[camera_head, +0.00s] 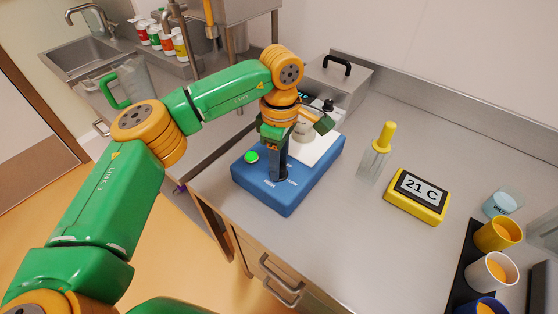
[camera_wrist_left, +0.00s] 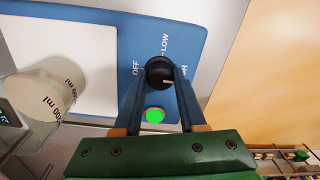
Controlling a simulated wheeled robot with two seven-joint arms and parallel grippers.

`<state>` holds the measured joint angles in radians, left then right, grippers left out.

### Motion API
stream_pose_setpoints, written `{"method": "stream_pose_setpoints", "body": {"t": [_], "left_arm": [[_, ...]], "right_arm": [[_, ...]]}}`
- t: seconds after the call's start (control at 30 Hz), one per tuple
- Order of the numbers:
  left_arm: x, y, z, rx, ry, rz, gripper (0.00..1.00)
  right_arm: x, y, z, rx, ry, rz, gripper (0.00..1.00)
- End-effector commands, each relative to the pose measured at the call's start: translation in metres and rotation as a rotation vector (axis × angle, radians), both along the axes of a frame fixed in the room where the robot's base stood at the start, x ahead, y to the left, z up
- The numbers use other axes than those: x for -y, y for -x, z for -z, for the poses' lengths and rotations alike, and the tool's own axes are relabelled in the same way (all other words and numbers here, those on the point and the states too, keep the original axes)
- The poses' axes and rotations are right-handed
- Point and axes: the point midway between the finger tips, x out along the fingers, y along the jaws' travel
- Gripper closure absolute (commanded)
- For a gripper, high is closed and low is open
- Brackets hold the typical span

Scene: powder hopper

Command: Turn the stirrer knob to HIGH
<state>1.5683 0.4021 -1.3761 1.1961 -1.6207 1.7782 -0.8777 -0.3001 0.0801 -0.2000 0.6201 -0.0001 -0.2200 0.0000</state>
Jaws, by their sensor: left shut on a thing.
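The stirrer (camera_head: 290,205) is a blue box with a white top plate on the counter. Its knob (camera_wrist_left: 158,70) is round and black, with OFF, LOW and a partly hidden HIGH printed around it in the wrist view. A short pale mark shows on the knob's lower right part, but I cannot tell its exact setting. My left gripper (camera_head: 277,174) points down at the stirrer's front. In the wrist view its two fingers (camera_wrist_left: 160,78) are shut on the knob's sides. A lit green button (camera_wrist_left: 154,115) sits beside the knob; it also shows in the head view (camera_head: 251,156).
A beaker (camera_wrist_left: 48,95) stands on the white plate. A grey lidded box (camera_head: 340,80) stands behind.

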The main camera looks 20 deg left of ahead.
Motion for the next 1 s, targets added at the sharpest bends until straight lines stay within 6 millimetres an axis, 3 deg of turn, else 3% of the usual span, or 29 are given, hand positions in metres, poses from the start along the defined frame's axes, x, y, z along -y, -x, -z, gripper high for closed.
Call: {"method": "stream_pose_setpoints", "body": {"t": [0.37,0.4,0.5,0.8,1.0], "left_arm": [[0.0,-0.001,-0.002,0.006,0.001,0.004,1.0],[0.0,-0.001,-0.002,0.006,0.001,0.003,0.52],[0.0,-0.001,-0.002,0.005,0.001,0.003,0.3],[0.0,-0.001,-0.003,0.003,0.0,0.003,0.3],[0.001,-0.003,-0.043,0.007,0.001,0.002,0.3]], "right_arm": [[0.0,0.0,-0.001,0.0,0.0,0.0,0.5],[0.0,0.0,-0.001,0.0,0.0,0.0,0.5],[0.0,0.0,-0.001,0.0,0.0,0.0,0.5],[0.0,0.0,0.001,0.0,0.0,0.0,0.5],[0.0,0.0,0.009,0.0,0.0,0.0,0.5]]}}
